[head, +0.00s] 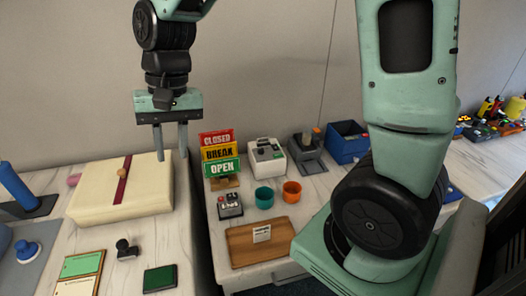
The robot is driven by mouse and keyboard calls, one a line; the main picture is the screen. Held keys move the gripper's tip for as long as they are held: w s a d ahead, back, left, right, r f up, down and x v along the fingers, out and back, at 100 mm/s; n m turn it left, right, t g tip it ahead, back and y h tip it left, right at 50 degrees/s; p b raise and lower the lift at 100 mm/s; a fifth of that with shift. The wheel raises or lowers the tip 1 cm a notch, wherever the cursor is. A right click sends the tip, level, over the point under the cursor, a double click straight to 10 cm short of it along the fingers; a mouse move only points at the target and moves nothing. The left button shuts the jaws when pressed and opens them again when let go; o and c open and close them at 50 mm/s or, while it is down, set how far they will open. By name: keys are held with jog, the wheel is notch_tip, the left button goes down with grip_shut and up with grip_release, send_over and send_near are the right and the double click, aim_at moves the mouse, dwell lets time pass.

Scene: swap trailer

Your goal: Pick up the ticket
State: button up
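A small white card with dark marks (261,234), which looks like the ticket, is on a brown wooden tray (240,252) near the front of the middle table. It seems to stand upright, but it is too small to be sure. My gripper (172,157) is open and empty, its two fingers pointing down with a gap between them. It hangs above and to the left of the ticket, in front of the wall and over the right side of a cream box.
The cream box (95,195) with a red band lies at left. A sign stack (220,155), a teal cup (264,196), an orange cup (292,191) and a small grey device (229,206) stand behind the tray. A blue bin (346,145) is farther back.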

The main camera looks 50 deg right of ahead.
jog(key=w+d+f+m+y+b, duration=0.1)
jog(key=w+d+f+m+b, duration=0.15)
jog(key=w+d+m, duration=0.7)
jog(key=d+f+m+t+b, duration=0.15)
jog(key=d+m, duration=0.25)
jog(key=d, duration=0.8)
jog(key=d+f+m+t+b, duration=0.1)
jog(key=d+f+m, duration=0.25)
jog(key=d, duration=0.85)
jog(key=d+f+m+t+b, duration=0.15)
jog(key=d+m, duration=0.25)
jog(key=d, duration=0.9)
jog(key=shift+g+y, duration=0.3)
jog(key=shift+g, duration=0.2)
jog(key=x, duration=0.3)
jog(key=p+x, duration=0.1)
jog(key=x, duration=0.3)
jog(key=p+x, duration=0.1)
jog(key=x, duration=0.2)
jog(key=shift+w+a+f, duration=0.2)
jog(key=shift+w+f, duration=0.05)
jog(key=shift+w, duration=0.1)
jog(key=shift+p+x, duration=0.85)
jog(key=shift+x, duration=2.3)
jog(key=shift+w, duration=0.1)
grip_shut()
